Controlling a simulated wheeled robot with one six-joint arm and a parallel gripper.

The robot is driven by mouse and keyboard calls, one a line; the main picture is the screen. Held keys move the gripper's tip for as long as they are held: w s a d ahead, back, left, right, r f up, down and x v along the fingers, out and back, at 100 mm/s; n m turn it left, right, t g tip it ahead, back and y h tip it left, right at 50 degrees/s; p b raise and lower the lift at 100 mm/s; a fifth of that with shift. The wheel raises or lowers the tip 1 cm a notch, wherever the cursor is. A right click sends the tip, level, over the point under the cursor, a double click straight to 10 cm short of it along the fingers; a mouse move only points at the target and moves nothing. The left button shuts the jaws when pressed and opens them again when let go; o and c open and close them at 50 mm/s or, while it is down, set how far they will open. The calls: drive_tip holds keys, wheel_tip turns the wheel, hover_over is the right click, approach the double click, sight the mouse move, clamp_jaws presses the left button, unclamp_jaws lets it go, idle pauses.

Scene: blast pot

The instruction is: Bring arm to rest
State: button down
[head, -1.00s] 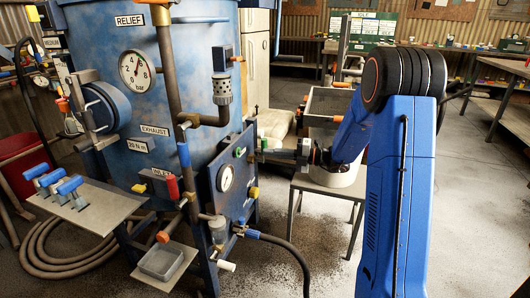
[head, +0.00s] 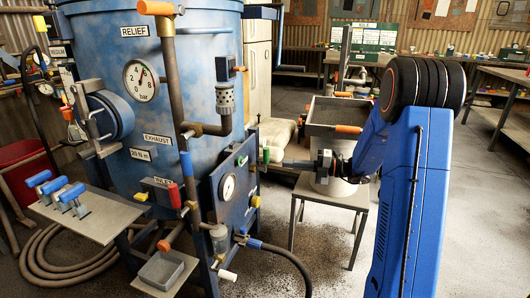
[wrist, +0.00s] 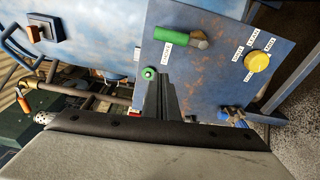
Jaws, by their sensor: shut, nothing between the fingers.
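My gripper (head: 268,165) is at the end of my blue arm, which reaches left toward the blue control panel (head: 222,210) on the pot's right side. In the wrist view my gripper (wrist: 160,92) is shut, with its dark fingers together and nothing held. The fingertips are just below a small green knob (wrist: 149,73) in that picture; I cannot tell whether they touch it. A green handle (wrist: 170,36) and a yellow knob (wrist: 257,61) show on the panel. The blue pot (head: 190,90) carries a round pressure gauge (head: 141,81).
A black hose (head: 285,255) curves to the floor. Blue-handled levers (head: 58,190) sit on a plate at left. The floor at right is open.

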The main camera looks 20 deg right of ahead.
drive_tip(key=shift+a, duration=0.1)
drive_tip(key=s+a+r+n+g+h, duration=0.1)
drive_tip(key=s+a+n+g+h, duration=0.1)
drive_tip(key=s+a+n, duration=0.4)
drive_tip(key=s+a+r+n+g+h, duration=0.1)
drive_tip(key=s+a+n+g+h, duration=0.15)
drive_tip(key=s+n, duration=0.6)
drive_tip(key=s+a+n+g+h, duration=0.25)
drive_tip(key=s+a+n, duration=0.2)
drive_tip(key=s, duration=0.55)
drive_tip(key=s+d+n+t+h, duration=0.1)
drive_tip(key=s+d+n+h, duration=0.3)
drive_tip(key=s+n, duration=0.4)
drive_tip(key=s+d+n+t+h, duration=0.2)
drive_tip(key=s+d+n+h, duration=0.2)
drive_tip(key=s+n, duration=0.5)
drive_tip(key=shift+s+d+f+n+h, duration=0.15)
drive_tip(key=shift+d+n+h, duration=0.2)
drive_tip(key=shift+n, duration=1.95)
